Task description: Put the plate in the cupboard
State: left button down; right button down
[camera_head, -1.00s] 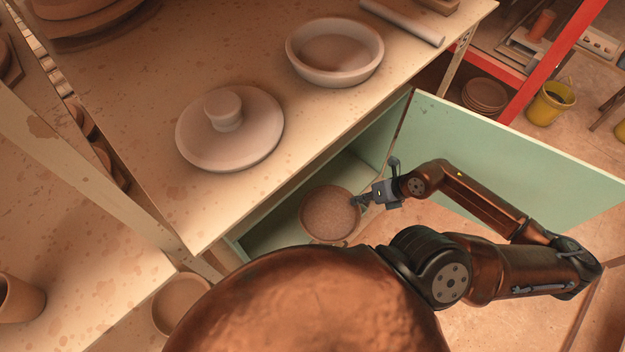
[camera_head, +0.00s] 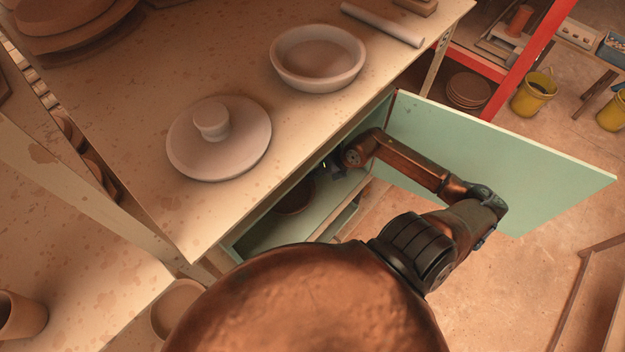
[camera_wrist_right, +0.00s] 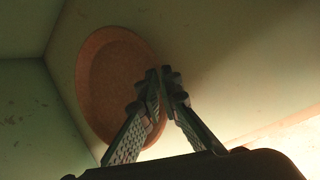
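The plate (camera_head: 294,197) is round and brown and is inside the open green cupboard (camera_head: 262,238) under the table, in shadow. The right wrist view shows the plate (camera_wrist_right: 105,85) face-on, beside the pale cupboard walls. My right gripper (camera_head: 327,166) reaches into the cupboard at the plate's rim, partly hidden by the tabletop edge and its own arm. In the right wrist view its fingers (camera_wrist_right: 160,82) are closed together with the plate's right rim between them. Whether the plate touches the cupboard floor is unclear. My left gripper is out of view.
The cupboard door (camera_head: 500,165) stands open at the right of my arm. The tabletop (camera_head: 220,70) above carries a lidded-looking disc with a knob (camera_head: 218,145) and a shallow bowl (camera_head: 318,58). A red post (camera_head: 530,60) and yellow buckets (camera_head: 533,92) stand beyond.

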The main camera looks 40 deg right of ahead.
jog(key=shift+w+f+p, duration=0.2)
jog(key=shift+f+p, duration=0.15)
jog(key=shift+f, duration=1.7)
jog(key=c, duration=2.2)
grip_release()
jog(key=shift+o, duration=0.2)
jog(key=shift+s+r, duration=0.1)
jog(key=v, duration=1.1)
jog(key=shift+s+r, duration=0.15)
jog(key=shift+r, duration=0.15)
jog(key=shift+d, duration=0.15)
